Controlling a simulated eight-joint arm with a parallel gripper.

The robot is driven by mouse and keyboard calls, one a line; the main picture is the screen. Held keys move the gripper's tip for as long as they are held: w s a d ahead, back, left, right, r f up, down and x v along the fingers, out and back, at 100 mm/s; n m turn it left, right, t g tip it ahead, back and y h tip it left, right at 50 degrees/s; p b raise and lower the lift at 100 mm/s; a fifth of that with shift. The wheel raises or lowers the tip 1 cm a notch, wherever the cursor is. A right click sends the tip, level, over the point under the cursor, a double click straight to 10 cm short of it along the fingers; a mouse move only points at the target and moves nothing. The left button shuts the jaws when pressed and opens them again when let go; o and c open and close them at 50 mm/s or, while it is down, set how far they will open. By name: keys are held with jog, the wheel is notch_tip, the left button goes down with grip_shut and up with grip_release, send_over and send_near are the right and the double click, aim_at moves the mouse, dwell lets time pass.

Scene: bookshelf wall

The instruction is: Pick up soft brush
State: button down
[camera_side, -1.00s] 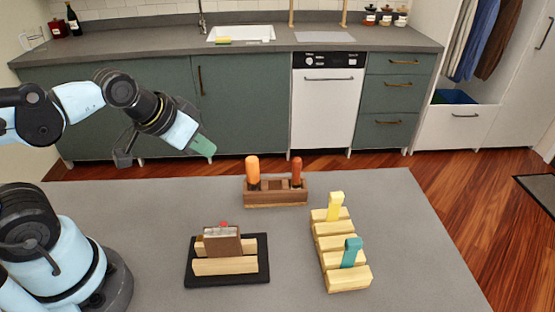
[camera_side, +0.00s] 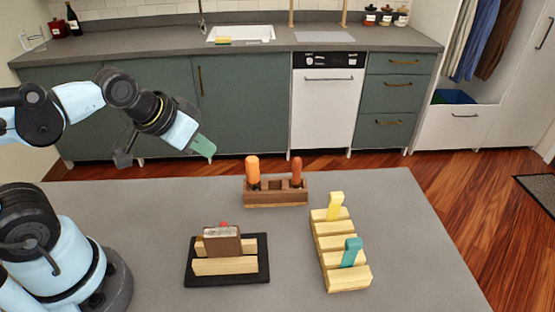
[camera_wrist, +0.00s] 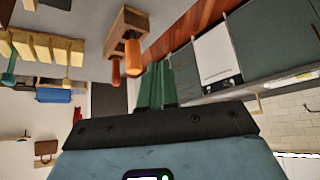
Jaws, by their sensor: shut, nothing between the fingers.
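I cannot tell for sure which thing is the soft brush. A brown block with a greyish top (camera_side: 222,240) rests on light wooden bars on a black tray (camera_side: 258,273); a small red part shows behind it. Two orange-handled tools (camera_side: 252,170) and (camera_side: 297,170) stand upright in a brown wooden holder (camera_side: 275,198). A yellow piece (camera_side: 335,206) and a teal piece (camera_side: 351,252) stand in a pale slatted rack (camera_side: 345,279). My gripper (camera_side: 203,148), with green fingers, is shut and empty above the table's far left, apart from everything. Its fingers also show in the wrist view (camera_wrist: 155,86).
The grey table (camera_side: 130,205) is clear between the tray, holder and rack. Behind it, across a wooden floor (camera_side: 440,185), stand green cabinets (camera_side: 245,100) and a white dishwasher (camera_side: 322,108).

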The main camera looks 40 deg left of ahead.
jog(key=c, duration=0.9)
grip_release()
jog(key=g, duration=0.4)
send_near(297, 159)
jog(key=shift+x, duration=6.15)
